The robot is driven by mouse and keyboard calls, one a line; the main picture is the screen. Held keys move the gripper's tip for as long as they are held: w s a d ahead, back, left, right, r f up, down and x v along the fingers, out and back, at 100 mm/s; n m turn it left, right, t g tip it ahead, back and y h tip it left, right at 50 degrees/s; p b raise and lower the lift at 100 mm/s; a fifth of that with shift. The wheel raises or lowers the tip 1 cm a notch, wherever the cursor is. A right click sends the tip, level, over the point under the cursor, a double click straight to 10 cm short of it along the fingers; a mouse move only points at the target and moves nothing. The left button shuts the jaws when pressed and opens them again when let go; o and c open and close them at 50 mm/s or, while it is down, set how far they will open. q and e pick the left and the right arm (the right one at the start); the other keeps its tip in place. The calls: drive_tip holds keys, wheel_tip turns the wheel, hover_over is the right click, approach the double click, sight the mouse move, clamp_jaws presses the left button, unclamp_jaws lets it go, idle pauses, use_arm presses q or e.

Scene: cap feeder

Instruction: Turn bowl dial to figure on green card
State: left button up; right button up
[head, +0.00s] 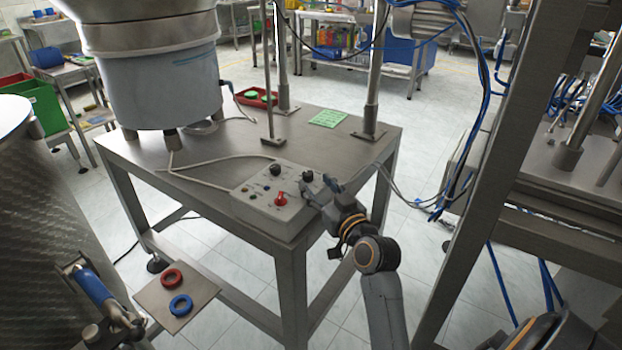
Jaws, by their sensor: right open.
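The grey control box (256,206) sits at the front of the steel table. It carries a black dial (275,170) at the back, another black dial (307,176) at its right end, a red knob (281,199) and several small buttons. Which dial is the bowl's, and the figures around them, are too small to read. The green card (328,118) lies flat on the table behind the box; its writing is not legible. My right gripper (318,184) is open at the box's right end, close beside the right black dial; I cannot tell whether it touches. My left gripper is not in view.
The feeder bowl (163,85) stands at the table's back left. A red tray (256,97) with green pieces lies behind. Upright posts (371,105) and cables flank the card. A lower plate (150,298) holds a red ring and a blue ring.

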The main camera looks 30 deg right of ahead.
sight(311, 177)
drive_tip(key=shift+w+d, duration=0.15)
drive_tip(key=shift+w, duration=0.8)
drive_tip(key=shift+w+d, duration=0.1)
drive_tip(key=shift+w, duration=0.85)
clamp_jaws()
